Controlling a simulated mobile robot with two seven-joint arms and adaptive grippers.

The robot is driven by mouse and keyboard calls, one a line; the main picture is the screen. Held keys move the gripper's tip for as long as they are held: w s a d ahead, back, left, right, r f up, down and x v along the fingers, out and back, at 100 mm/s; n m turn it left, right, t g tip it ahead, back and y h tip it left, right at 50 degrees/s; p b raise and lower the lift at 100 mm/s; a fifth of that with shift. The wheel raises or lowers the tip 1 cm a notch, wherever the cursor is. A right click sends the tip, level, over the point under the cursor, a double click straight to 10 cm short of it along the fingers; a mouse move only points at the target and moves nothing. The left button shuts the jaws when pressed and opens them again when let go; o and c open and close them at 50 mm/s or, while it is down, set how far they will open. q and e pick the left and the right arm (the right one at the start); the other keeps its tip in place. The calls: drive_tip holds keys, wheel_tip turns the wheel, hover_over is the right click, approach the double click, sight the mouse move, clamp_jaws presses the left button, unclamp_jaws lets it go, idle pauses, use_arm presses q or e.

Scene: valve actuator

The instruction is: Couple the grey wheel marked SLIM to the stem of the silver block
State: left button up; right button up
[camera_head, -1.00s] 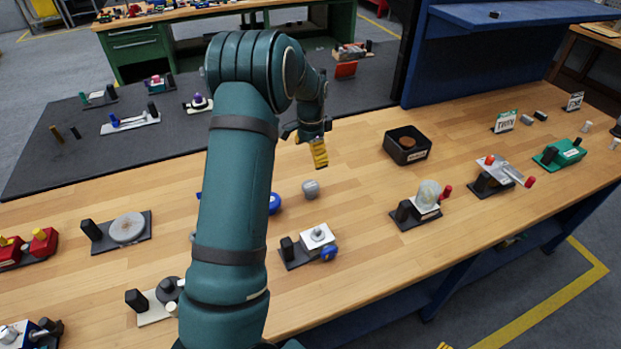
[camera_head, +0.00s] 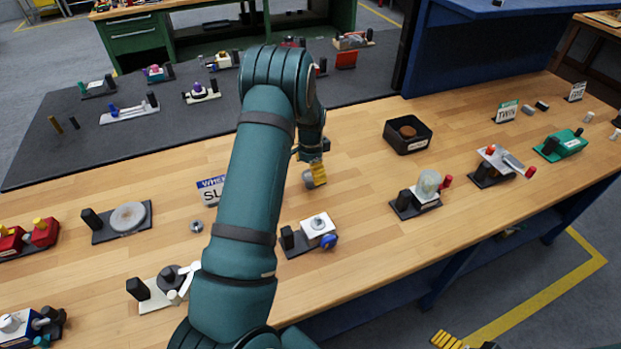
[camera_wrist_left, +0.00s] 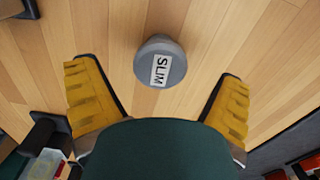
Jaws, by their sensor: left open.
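The grey wheel marked SLIM (camera_wrist_left: 174,50) lies on the wooden bench top, its white label readable in the left wrist view. In the head view the wheel (camera_head: 307,180) is partly hidden by my left gripper (camera_head: 316,172). In the wrist view my left gripper (camera_wrist_left: 155,82) is open, its yellow fingers on either side of the wheel and apart from it. The silver block (camera_head: 316,228), with a short round stem on top and a blue knob at its side, stands on a dark base nearer the front. A yellow ribbed finger of my right gripper (camera_head: 447,340) shows at the bottom edge.
A WHEEL sign (camera_head: 211,190), partly hidden by my left arm, and a small metal round part (camera_head: 196,227) are to the left. A black bin (camera_head: 408,136) and a glass-domed fixture (camera_head: 428,186) are to the right. Bare wood lies between the wheel and the bin.

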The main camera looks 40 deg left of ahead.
use_arm(q)
wheel_tip(320, 180, down, 3)
drive_tip(key=shift+r, duration=0.1)
drive_tip(key=c, duration=1.3)
drive_tip(key=shift+c, duration=0.2)
drive_tip(key=shift+r, duration=0.15)
